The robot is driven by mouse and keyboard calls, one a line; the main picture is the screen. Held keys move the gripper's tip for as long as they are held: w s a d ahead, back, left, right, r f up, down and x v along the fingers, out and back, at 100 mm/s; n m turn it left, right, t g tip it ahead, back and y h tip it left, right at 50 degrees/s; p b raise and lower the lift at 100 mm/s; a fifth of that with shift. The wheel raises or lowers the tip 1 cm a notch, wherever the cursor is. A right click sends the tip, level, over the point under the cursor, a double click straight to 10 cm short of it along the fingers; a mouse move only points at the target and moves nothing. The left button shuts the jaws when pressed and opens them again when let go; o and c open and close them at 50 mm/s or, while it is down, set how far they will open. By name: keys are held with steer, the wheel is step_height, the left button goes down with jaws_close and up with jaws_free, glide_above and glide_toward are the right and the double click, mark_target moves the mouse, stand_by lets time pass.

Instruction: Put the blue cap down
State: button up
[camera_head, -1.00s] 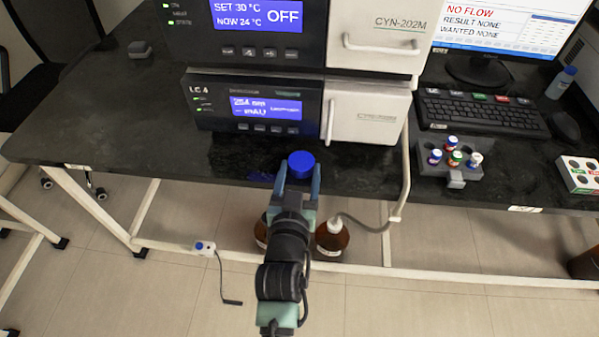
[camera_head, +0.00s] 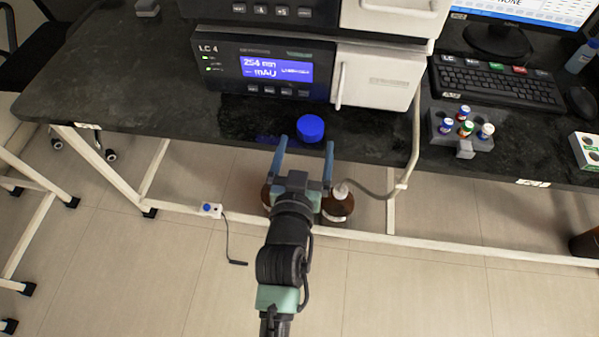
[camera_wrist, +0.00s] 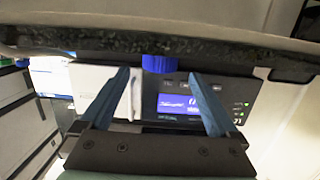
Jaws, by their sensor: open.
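The blue cap (camera_head: 310,128) rests on the dark bench top near its front edge, in front of the lower instrument. It also shows in the wrist view (camera_wrist: 160,64), in the upper middle, against the bench edge. My gripper (camera_head: 305,141) is open, with its two blue fingers spread apart at the front side of the cap. In the wrist view the fingertips (camera_wrist: 159,72) stand to either side of the cap's lower part, and the space between the fingers holds nothing.
The lower instrument (camera_head: 300,66) stands close behind the cap. A grey vial rack (camera_head: 461,146) with several capped vials and a keyboard (camera_head: 497,87) are to the right. Brown bottles (camera_head: 337,206) stand below the bench edge. Bench to the left (camera_head: 130,80) is clear.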

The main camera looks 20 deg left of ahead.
steer(key=v, duration=0.8)
steer(key=shift+s+d, duration=0.1)
steer(key=w+d+r+m+t+h, duration=0.1)
steer(key=w+d+r+t, duration=0.15)
steer(key=r, duration=0.75)
steer(key=w+d+r+t, duration=0.2)
steer(key=w+r, duration=0.1)
steer(key=r, duration=0.7)
steer(key=w+d+r+m+t+h, duration=0.1)
steer(key=w+d+r+t, duration=0.15)
steer(key=r, duration=0.65)
steer(key=s+d+r+t, duration=0.1)
steer(key=s+d+r, duration=0.1)
steer(key=r, duration=0.6)
steer(key=s+d+r+t+h, duration=0.1)
steer(key=s+d+r+t, duration=0.1)
steer(key=r, duration=0.6)
steer(key=s+d+r+m+t+h, duration=0.1)
steer(key=s+r, duration=0.3)
steer(key=r, duration=0.4)
steer(key=shift+s+d+r+t, duration=0.2)
steer(key=shift+d+t, duration=0.1)
steer(key=shift+d, duration=0.15)
